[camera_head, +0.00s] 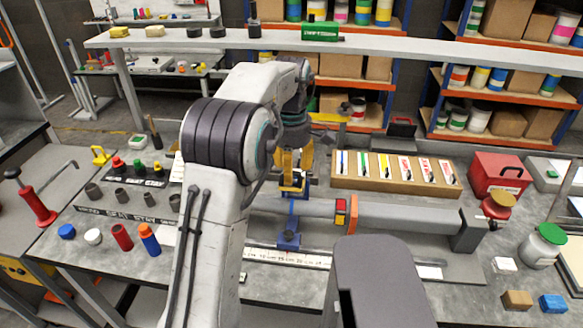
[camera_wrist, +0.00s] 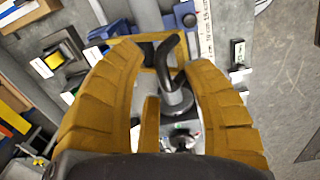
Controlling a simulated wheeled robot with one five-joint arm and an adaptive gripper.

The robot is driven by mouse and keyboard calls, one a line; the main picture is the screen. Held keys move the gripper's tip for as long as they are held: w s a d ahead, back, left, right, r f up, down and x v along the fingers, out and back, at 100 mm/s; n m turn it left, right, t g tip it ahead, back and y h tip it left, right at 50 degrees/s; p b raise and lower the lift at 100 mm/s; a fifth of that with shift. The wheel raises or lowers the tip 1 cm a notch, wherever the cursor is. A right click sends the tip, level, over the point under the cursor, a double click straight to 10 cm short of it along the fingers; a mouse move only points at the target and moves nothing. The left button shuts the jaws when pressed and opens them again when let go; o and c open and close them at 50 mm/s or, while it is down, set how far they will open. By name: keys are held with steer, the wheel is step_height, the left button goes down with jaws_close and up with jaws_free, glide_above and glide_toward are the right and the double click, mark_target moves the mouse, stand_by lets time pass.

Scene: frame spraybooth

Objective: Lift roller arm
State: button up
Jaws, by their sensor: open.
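My gripper (camera_head: 293,170) is at mid-bench in the head view, its yellow fingers pointing down, partly behind my arm. In the wrist view my gripper (camera_wrist: 164,56) is open. A dark bent lever (camera_wrist: 166,57) on a round grey base (camera_wrist: 178,100) shows between its fingers; this may be the roller arm. I cannot tell whether a finger touches it. A blue clamp (camera_head: 289,240) stands below my gripper, beside a long grey tube (camera_head: 400,217). My arm hides part of the bench there.
A tray of cards (camera_head: 395,182) lies behind the tube, with a red toolbox (camera_head: 497,172) to its right. Several cylinders stand at left, including a red one (camera_head: 122,237). A scale strip (camera_head: 288,257) runs along the front. A raised shelf (camera_head: 400,50) crosses behind.

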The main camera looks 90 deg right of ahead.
jaws_close()
steer(key=shift+a, duration=0.1)
stand_by(0.6)
